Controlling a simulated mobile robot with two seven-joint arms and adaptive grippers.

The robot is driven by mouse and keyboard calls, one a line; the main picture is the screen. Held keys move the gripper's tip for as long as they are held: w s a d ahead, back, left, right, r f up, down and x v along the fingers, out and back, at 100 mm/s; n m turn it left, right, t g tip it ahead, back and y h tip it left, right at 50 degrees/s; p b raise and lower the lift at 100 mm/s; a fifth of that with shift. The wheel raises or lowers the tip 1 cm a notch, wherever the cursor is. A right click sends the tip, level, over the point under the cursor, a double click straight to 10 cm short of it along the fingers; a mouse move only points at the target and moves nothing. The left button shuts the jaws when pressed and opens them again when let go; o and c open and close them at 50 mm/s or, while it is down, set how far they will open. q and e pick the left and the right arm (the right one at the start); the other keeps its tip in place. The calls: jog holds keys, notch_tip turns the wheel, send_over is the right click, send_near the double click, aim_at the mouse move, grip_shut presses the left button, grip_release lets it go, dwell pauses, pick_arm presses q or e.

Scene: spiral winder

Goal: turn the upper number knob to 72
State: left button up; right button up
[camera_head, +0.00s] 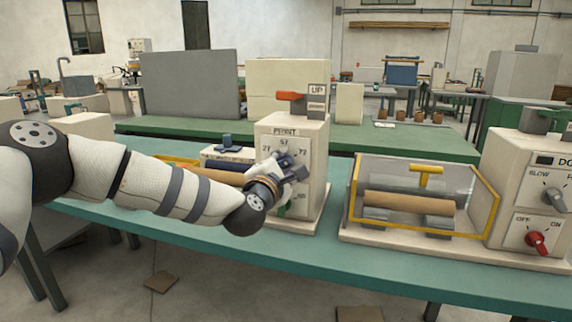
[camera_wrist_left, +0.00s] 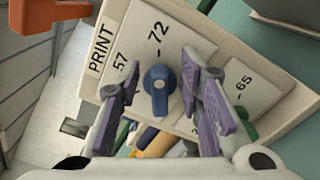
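The upper number knob (camera_wrist_left: 160,85) is blue and sits on the white PRINT panel, with 57 and 72 printed beside it in the left wrist view. Its grip looks roughly in line with the 72 mark, but I cannot tell its exact setting. My left gripper (camera_wrist_left: 160,92) is open, with one purple finger on each side of the knob and gaps showing. In the head view the left gripper (camera_head: 280,165) is at the front of the control box (camera_head: 313,150) and hides most of the knob. My right gripper is out of view.
A lower panel with 65 (camera_wrist_left: 244,80) and a green knob is close by the right finger. An orange lever (camera_head: 291,96) tops the box. A yellow-framed clear guard (camera_head: 352,205) over a brown roll stands to the right on the green bench (camera_head: 180,232).

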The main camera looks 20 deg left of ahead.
pick_arm(q)
jog(key=s, duration=1.2)
jog(key=shift+a, duration=0.2)
jog(key=shift+f, duration=0.1)
